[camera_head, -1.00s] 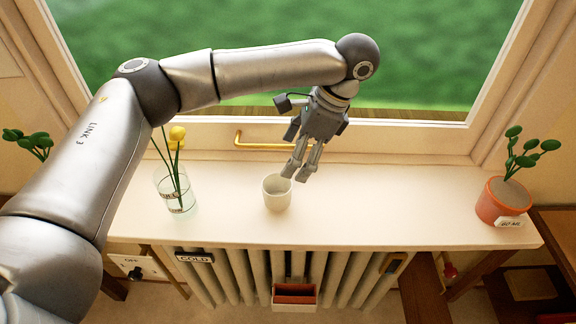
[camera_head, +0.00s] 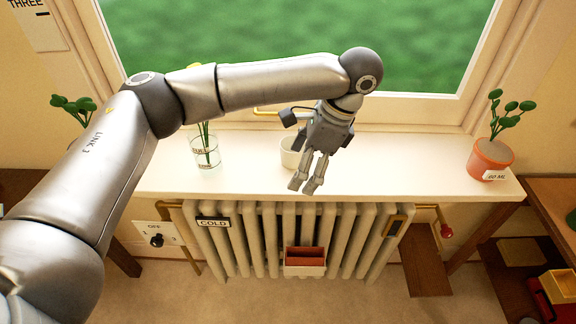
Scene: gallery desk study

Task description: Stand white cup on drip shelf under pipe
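The white cup (camera_head: 288,152) stands upright on the cream window sill, partly hidden behind my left gripper. My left gripper (camera_head: 302,187) points down in front of and slightly right of the cup, near the sill's front edge. Its two fingers are apart with nothing between them. A brown board (camera_head: 428,262), which looks like the drip shelf, sits low to the right of the radiator. A pipe (camera_head: 425,206) with a red knob runs above it. My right gripper is not in view.
On the sill (camera_head: 400,170), a glass vase (camera_head: 205,152) stands left of the cup and a potted plant (camera_head: 490,158) at the right end. A radiator (camera_head: 345,240) with a small red-and-white box (camera_head: 305,262) is below. A wooden shelf unit (camera_head: 500,250) stands at far right.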

